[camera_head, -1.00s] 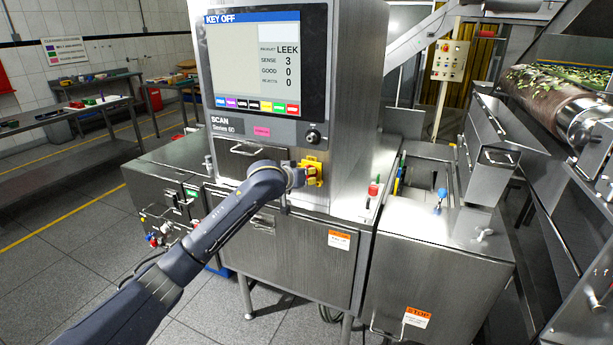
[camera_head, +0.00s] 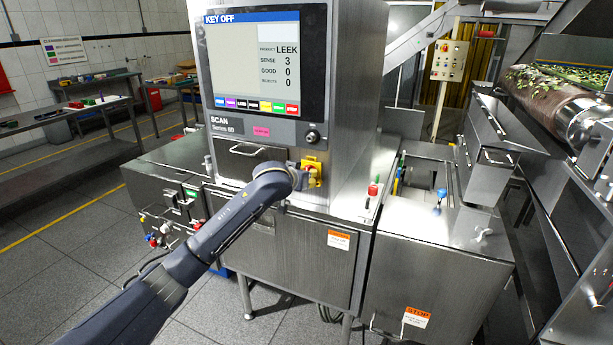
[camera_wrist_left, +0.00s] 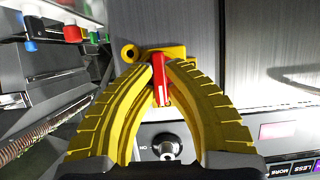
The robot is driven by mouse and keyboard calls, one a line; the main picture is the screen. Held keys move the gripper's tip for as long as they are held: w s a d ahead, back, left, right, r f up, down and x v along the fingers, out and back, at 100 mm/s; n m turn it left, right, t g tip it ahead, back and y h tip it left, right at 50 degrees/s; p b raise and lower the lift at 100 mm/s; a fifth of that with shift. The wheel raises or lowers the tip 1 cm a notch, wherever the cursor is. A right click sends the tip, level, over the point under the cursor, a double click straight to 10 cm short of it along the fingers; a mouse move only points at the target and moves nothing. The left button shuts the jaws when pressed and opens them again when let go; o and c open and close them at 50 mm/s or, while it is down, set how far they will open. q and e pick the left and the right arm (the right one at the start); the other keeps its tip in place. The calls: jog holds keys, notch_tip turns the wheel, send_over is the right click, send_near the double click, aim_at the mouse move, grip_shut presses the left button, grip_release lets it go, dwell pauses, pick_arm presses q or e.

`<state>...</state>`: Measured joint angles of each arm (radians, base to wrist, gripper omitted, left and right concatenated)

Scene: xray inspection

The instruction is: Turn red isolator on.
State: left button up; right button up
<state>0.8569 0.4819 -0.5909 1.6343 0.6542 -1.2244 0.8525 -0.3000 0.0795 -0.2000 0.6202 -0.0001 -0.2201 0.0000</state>
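The red isolator is a red handle (camera_wrist_left: 160,82) on a yellow plate (camera_wrist_left: 166,52), mounted on the front of the steel scanner cabinet. In the head view its yellow plate (camera_head: 312,168) shows just right of my wrist, which hides part of it. My left gripper (camera_wrist_left: 161,66) has its two yellow fingers on either side of the red handle, with the tips closed in against it. The handle stands nearly upright in the wrist view, slightly tilted. In the head view the fingers are mostly hidden at the isolator. My right gripper is in neither view.
A black key switch (camera_head: 312,137) sits above the isolator and also shows in the wrist view (camera_wrist_left: 166,146). The screen (camera_head: 266,62) above reads "KEY OFF". A drawer-type handle (camera_head: 258,149) is left of the isolator. A red button (camera_head: 373,189) stands on the ledge to the right.

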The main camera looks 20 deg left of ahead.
pick_arm(q)
jog(key=o, duration=0.5)
jog(key=shift+s, duration=0.1)
jog(key=v, duration=1.1)
jog(key=shift+s+r, duration=0.2)
jog(key=shift+s, duration=0.15)
jog(key=shift+f, duration=0.1)
